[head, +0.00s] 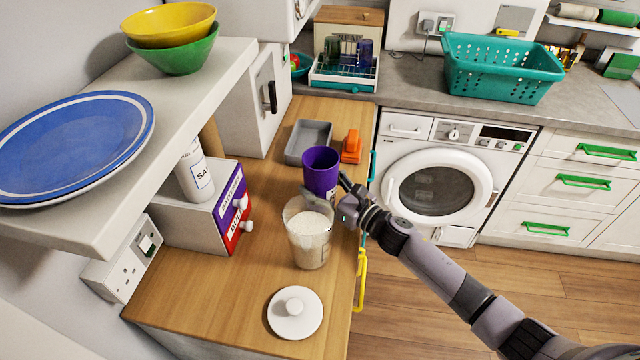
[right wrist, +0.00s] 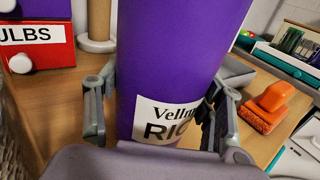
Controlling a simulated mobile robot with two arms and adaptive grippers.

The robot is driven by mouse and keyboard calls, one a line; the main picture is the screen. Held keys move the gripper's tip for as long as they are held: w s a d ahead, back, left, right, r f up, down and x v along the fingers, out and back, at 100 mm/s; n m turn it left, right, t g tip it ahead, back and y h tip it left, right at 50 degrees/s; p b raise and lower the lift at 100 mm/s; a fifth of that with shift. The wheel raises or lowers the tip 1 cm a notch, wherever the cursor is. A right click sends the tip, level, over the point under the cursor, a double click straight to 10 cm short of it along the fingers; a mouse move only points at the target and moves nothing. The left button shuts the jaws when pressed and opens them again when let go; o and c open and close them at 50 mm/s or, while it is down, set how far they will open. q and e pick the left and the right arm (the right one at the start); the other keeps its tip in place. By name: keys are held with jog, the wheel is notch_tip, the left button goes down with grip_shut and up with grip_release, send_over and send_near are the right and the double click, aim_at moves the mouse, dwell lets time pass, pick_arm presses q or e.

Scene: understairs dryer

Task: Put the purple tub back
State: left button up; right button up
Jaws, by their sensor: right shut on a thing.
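The purple tub (head: 321,168) is an upright, open-topped cylinder over the wooden counter. Its white label shows in the right wrist view (right wrist: 165,120), reading "Vellu…" and "RIC…", partly cut off. My right gripper (head: 335,196) is shut on the tub, with one finger on each side of it in the right wrist view (right wrist: 160,105). I cannot tell whether the tub's base touches the counter. A clear container (head: 308,235) with white grains stands just in front of the tub. A white round lid (head: 295,312) with a knob lies nearer on the counter. My left gripper is not in view.
A grey tray (head: 308,142) and an orange brush (head: 352,146) lie behind the tub. A small drawer box (head: 205,215) and a white canister (head: 194,172) are at left, beneath a shelf with a blue plate (head: 75,140). The counter's near left part is clear.

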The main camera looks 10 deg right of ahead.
jog(key=shift+f, duration=0.15)
jog(key=o, duration=1.7)
jog(key=shift+o, duration=0.3)
jog(key=shift+r, duration=0.25)
jog(key=b+v, duration=0.1)
jog(key=v, duration=0.4)
jog(key=b+v, duration=0.1)
jog(key=v, duration=0.4)
jog(key=shift+s+d+f+b, duration=0.15)
jog(key=shift+s+f+b, duration=0.05)
jog(key=shift+f+b, duration=0.1)
jog(key=shift+s+d+r, duration=0.2)
jog(key=shift+s+d, duration=0.25)
jog(key=shift+s, duration=0.2)
